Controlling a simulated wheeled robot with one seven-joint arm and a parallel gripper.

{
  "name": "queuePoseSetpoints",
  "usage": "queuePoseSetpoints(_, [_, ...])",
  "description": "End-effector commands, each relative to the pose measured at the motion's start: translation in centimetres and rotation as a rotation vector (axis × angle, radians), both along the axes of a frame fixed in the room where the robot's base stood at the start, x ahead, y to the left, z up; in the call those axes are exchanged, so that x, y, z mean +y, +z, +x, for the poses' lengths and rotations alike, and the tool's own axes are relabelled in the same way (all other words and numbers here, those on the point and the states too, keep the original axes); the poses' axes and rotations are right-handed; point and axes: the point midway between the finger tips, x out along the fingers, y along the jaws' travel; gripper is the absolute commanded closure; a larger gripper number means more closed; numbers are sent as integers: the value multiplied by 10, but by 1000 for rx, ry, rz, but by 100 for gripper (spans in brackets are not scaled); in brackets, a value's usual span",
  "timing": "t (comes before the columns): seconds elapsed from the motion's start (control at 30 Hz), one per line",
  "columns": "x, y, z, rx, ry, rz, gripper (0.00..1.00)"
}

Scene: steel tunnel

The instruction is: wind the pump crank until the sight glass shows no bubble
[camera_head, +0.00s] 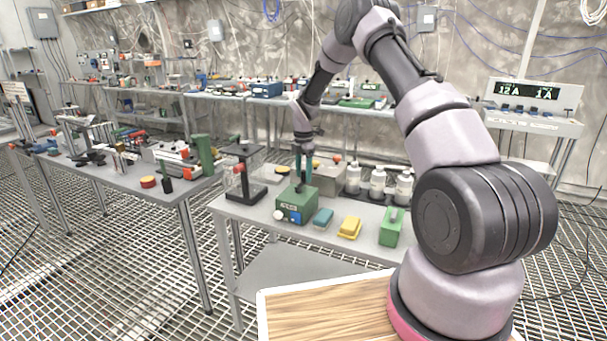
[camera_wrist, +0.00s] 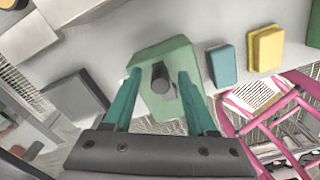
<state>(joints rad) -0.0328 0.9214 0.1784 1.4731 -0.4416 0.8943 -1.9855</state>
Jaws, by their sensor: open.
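A small green box (camera_head: 297,204), which looks like the pump, stands on the grey bench with a blue patch and a white round part on its front. A dark upright peg (camera_wrist: 161,84), likely the crank handle, rises from its top in the wrist view. My gripper (camera_head: 303,180) points down over the box. In the wrist view my gripper (camera_wrist: 158,80) is open, with one teal finger on each side of the peg. I cannot tell whether either finger touches it. I cannot make out a sight glass or a bubble at this size.
A teal block (camera_head: 323,218), a yellow block (camera_head: 350,228) and a green block (camera_head: 391,227) stand right of the box. White bottles (camera_head: 377,185) are behind them. A dark stand (camera_head: 245,175) is close on the left. The grey bench (camera_head: 345,254) has bare room at its front.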

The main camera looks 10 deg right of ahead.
Motion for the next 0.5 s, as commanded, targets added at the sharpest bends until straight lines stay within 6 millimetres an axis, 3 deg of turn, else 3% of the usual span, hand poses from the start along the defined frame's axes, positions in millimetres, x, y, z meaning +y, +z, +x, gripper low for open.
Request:
queuePoseSetpoints(0.27, [0, -2, 0, -1, -1, 0, 43])
queuePoseSetpoints(0.3, [0, -2, 0, -1, -1, 0, 47])
queuePoseSetpoints(0.43, [0, -2, 0, -1, -1, 0, 96])
queuePoseSetpoints(0.5, [0, -2, 0, -1, -1, 0, 100])
